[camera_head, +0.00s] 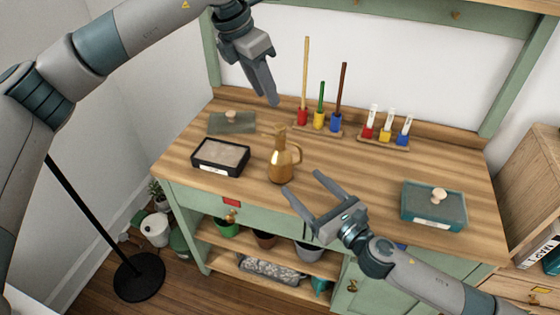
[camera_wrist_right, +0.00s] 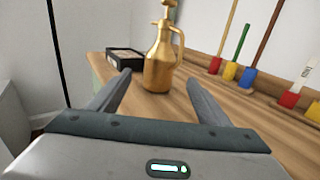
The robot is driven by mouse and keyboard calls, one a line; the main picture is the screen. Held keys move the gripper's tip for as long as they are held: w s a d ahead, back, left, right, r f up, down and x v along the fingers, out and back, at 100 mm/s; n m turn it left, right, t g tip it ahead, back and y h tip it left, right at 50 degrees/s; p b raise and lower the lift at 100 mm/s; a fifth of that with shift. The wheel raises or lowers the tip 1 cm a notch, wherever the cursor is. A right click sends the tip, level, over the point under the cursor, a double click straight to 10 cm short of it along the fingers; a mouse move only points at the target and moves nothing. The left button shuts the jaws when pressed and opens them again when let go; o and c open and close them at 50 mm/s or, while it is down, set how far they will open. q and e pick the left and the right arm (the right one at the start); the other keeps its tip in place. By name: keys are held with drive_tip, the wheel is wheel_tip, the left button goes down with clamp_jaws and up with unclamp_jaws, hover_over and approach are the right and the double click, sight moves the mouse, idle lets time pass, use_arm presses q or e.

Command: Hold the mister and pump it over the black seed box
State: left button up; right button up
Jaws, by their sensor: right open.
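The brass mister (camera_head: 281,163), with a side handle and a pump knob on top, stands upright on the wooden bench. It also shows in the right wrist view (camera_wrist_right: 158,65). The black seed box (camera_head: 221,157), filled with pale soil, sits left of it, and also shows in the right wrist view (camera_wrist_right: 122,67). My right gripper (camera_head: 302,182) is open and empty, its fingers pointing at the mister from the front. In the wrist view (camera_wrist_right: 160,84) the mister stands between and beyond the fingertips. My left gripper (camera_head: 272,98) hangs above the back of the bench, seen edge-on.
A teal box (camera_head: 433,207) with a pale knob lid sits at the right. Long-handled tools (camera_head: 319,119) and a rack of labelled tubes (camera_head: 385,137) stand along the back. A flat dark-green panel (camera_head: 232,123) with a knob lies behind the black box. Pots fill the shelf below.

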sight(279, 160)
drive_tip(key=x, duration=1.2)
drive_tip(key=shift+w, duration=0.1)
use_arm(q)
drive_tip(key=shift+c, duration=0.3)
use_arm(e)
drive_tip(key=c, duration=1.4)
use_arm(q)
clamp_jaws()
